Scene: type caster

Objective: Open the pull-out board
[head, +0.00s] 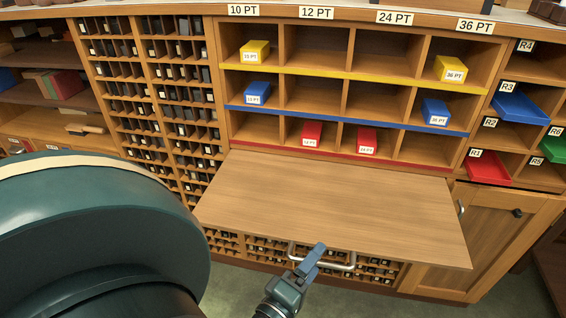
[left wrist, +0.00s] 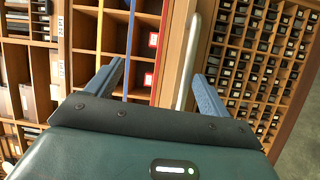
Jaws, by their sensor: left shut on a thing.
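The pull-out board (head: 335,200) is a wide, flat wooden panel. It sticks out from the cabinet below the red-edged row of cubbies. A metal bar handle (head: 340,268) sits at its front edge. My left gripper (head: 312,258) has its blue-grey fingers at the left part of this handle and is shut on it. In the left wrist view the handle (left wrist: 188,60) runs between the two fingers of the left gripper (left wrist: 158,72), beside the board's edge (left wrist: 172,45). My right gripper is not in view.
Cubbies above the board hold yellow (head: 255,51), blue (head: 257,93) and red (head: 311,133) labelled blocks. A type rack (head: 160,90) stands left. Red (head: 488,168) and blue (head: 521,106) bins sit right, above a cabinet door (head: 500,235). The board's top is bare.

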